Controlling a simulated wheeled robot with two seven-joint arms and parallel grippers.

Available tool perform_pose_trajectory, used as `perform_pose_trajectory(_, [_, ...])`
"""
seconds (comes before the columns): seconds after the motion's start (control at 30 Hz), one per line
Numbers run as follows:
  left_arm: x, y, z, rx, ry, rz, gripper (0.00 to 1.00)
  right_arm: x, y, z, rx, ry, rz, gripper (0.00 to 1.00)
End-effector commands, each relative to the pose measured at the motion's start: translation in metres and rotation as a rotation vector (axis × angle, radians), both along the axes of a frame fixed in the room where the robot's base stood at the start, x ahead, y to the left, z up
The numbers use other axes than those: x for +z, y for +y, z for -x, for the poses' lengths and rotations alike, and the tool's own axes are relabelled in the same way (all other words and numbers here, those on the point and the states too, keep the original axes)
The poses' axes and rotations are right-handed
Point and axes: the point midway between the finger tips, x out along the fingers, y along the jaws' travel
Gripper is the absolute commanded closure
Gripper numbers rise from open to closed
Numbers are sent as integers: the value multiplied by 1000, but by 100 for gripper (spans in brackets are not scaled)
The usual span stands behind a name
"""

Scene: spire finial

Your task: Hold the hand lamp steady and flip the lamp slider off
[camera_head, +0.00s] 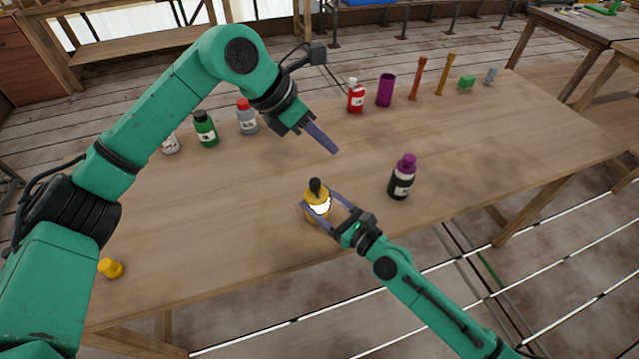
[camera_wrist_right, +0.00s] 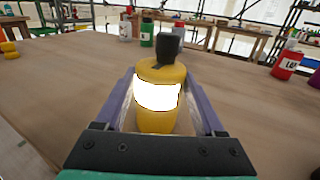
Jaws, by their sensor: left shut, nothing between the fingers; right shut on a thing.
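The hand lamp (camera_head: 317,208) is yellow with a bright white lit band and a dark top piece, and stands upright on the table. My right gripper (camera_head: 318,204) is shut on the lamp's body, one finger on each side. The lamp also shows in the right wrist view (camera_wrist_right: 160,121), between the purple fingers, its lit band glowing. The black piece (camera_wrist_right: 168,48) on its top appears to be the slider; its exact position is hard to tell. My left gripper (camera_head: 335,150) is shut and empty, above the table, up and slightly right of the lamp, not touching it.
A black bottle with a purple cap (camera_head: 401,178) stands right of the lamp. A small yellow piece (camera_head: 111,268) lies at the table's left front. Several bottles, a purple cup (camera_head: 385,90) and upright sticks line the back edge. The table (camera_head: 240,220) around the lamp is clear.

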Motion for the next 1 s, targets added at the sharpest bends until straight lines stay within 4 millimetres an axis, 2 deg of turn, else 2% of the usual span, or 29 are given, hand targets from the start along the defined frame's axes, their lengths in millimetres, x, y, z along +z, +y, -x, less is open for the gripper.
perform_pose_trajectory(0.03, [23,-27,5,1,16,147,100,0,0,0,0,0,0,93])
perform_pose_trajectory(0.07, [41,-44,8,8,33,255,100,0,0,0,0,0,0,93])
perform_pose_trajectory(0.1, [69,-64,12,25,68,405,100,0,0,0,0,0,0,93])
perform_pose_trajectory(0.17, [118,-87,15,66,143,645,100,0,0,0,0,0,0,93])
perform_pose_trajectory(0.2, [151,-96,14,104,207,801,100,0,0,0,0,0,0,93])
perform_pose_trajectory(0.3, [228,-97,-1,233,410,1167,100,0,0,0,0,0,0,93])
perform_pose_trajectory(0.37, [263,-87,-20,337,556,1364,100,0,0,0,0,0,0,93])
perform_pose_trajectory(0.4, [281,-77,-36,418,662,1484,100,0,0,0,0,0,0,93])
perform_pose_trajectory(0.43, [290,-68,-49,485,745,1567,100,0,0,0,0,0,0,93])
perform_pose_trajectory(0.5, [298,-47,-84,667,945,1737,100,0,0,0,0,0,0,93])
perform_pose_trajectory(0.57, [290,-30,-114,853,1124,1848,100,0,0,0,0,0,0,93])
perform_pose_trajectory(0.6, [276,-19,-133,993,1237,1903,100,0,0,0,0,0,0,93])
perform_pose_trajectory(0.67, [246,-9,-155,1227,1402,1952,100,0,0,0,0,0,0,93])
perform_pose_trajectory(0.7, [220,-3,-166,1400,1502,1962,100,0,0,0,0,0,0,93])
perform_pose_trajectory(0.77, [176,0,-174,1681,1626,1934,100,0,0,0,0,0,0,93])
perform_pose_trajectory(0.8, [145,1,-172,-1867,-1672,-1871,100,0,0,0,0,0,0,93])
perform_pose_trajectory(0.87, [97,0,-160,-1966,-1557,-1584,100,0,0,0,0,0,0,93])
perform_pose_trajectory(0.9, [68,-1,-147,-2029,-1471,-1409,100,0,0,0,0,0,0,93])
perform_pose_trajectory(1.0, [12,0,-104,-2168,-1257,-1058,100,0,0,0,0,0,0,93])
